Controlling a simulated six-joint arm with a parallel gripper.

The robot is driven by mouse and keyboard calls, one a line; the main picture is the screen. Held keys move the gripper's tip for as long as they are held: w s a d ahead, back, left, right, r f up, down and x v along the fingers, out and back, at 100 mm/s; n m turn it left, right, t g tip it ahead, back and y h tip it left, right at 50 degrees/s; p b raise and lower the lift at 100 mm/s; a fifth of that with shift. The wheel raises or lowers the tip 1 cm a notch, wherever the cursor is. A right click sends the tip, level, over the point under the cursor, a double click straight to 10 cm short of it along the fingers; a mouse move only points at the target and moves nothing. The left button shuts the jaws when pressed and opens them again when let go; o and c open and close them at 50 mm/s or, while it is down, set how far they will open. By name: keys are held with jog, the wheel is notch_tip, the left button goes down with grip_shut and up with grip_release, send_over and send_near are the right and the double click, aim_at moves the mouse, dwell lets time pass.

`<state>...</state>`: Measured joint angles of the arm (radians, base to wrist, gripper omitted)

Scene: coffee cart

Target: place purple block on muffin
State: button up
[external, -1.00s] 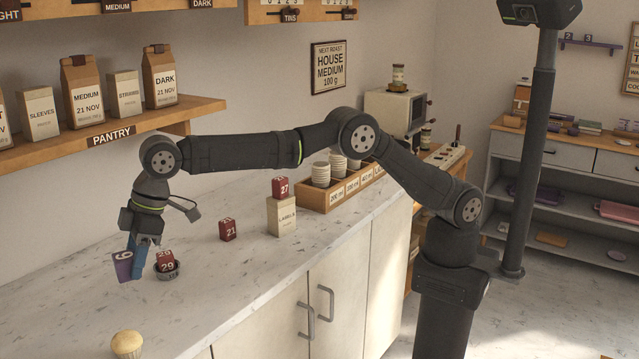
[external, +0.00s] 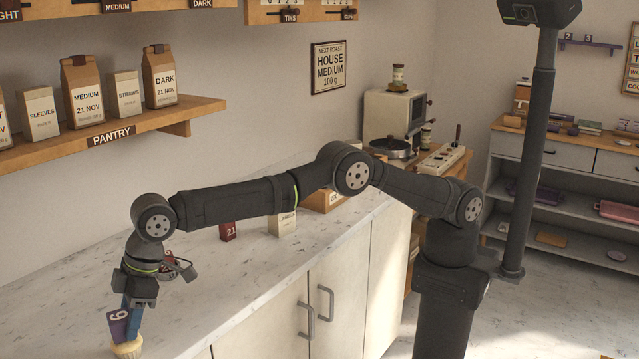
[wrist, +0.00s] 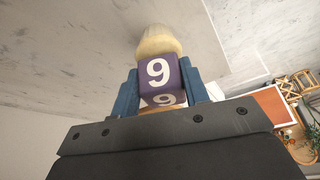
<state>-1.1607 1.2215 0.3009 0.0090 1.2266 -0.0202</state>
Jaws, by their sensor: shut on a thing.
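The purple block (external: 118,326), marked with a white 9, is between the blue fingers of my gripper (external: 131,318). My gripper is shut on it and points down at the front left of the counter. The muffin (external: 127,349), pale on top, is directly below the block in the external view. In the wrist view the purple block (wrist: 162,76) sits between both fingers, and the muffin top (wrist: 158,40) shows just past it. The block looks at or very near the muffin top; whether they touch I cannot tell.
A red block marked 21 (external: 228,230) and a labels box (external: 283,223) stand farther back on the marble counter (external: 215,285). Another red block is mostly hidden behind my wrist. The pantry shelf (external: 150,124) is on the wall above. The counter right of the gripper is clear.

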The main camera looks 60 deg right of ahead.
jog(key=shift+f, duration=0.15)
jog(key=o, duration=1)
jog(key=shift+c, duration=0.2)
jog(key=v, duration=1.2)
jog(key=x, duration=1.1)
jog(key=shift+a+f, duration=0.15)
jog(key=shift+f, duration=0.2)
jog(key=shift+r, duration=1.15)
